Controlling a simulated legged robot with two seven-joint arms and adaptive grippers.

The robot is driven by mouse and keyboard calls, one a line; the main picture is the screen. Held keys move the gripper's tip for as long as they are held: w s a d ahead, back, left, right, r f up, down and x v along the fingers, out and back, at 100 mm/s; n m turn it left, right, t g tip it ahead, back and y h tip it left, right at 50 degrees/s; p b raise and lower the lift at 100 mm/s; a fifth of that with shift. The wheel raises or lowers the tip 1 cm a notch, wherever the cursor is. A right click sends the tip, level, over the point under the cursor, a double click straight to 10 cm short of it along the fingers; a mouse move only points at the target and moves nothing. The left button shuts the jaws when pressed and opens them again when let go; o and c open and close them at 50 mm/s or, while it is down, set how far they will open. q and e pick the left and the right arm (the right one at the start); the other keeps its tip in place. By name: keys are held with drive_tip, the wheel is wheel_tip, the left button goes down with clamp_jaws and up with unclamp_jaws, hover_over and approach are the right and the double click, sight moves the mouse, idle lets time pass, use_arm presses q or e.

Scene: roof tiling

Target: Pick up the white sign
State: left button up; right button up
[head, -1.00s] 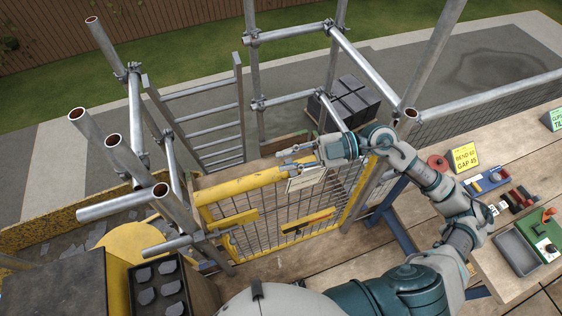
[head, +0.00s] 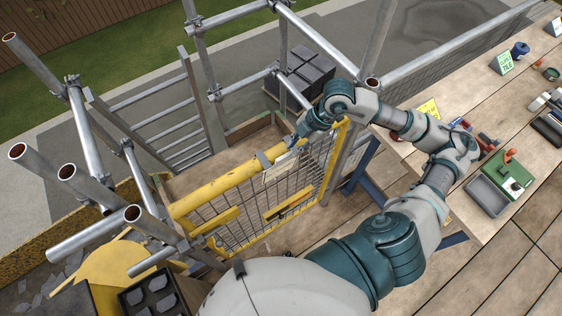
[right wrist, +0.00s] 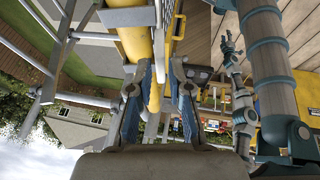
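The white sign (head: 281,169) hangs on the upper part of the yellow mesh gate (head: 222,182), just below its top rail. My right gripper (head: 292,143) is at the top rail by the sign's upper right side, its fingers mostly hidden behind the wrist in the head view. In the right wrist view my right gripper (right wrist: 158,92) is open. Its two blue-padded fingers stand apart, with yellow gate bars and a pale edge showing between them. I cannot tell whether they touch the sign. An arm with a small gripper (right wrist: 230,45), probably my left, shows in that view; its fingers are unclear.
Scaffold tubes (head: 80,120) stand left of the gate, and a ladder (head: 160,115) is behind it. A wooden bench (head: 535,100) with a green tray (head: 503,172) is at the right. A crate of dark slates (head: 155,297) is at the lower left.

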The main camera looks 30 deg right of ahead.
sight(288, 154)
drive_tip(key=shift+a+f, duration=0.45)
drive_tip(key=shift+f, duration=0.05)
drive_tip(key=x, duration=0.2)
drive_tip(key=p+x, duration=0.1)
drive_tip(key=x, duration=0.2)
drive_tip(key=shift+a+r+p, duration=0.15)
drive_tip(key=shift+a+p, duration=0.15)
clamp_jaws()
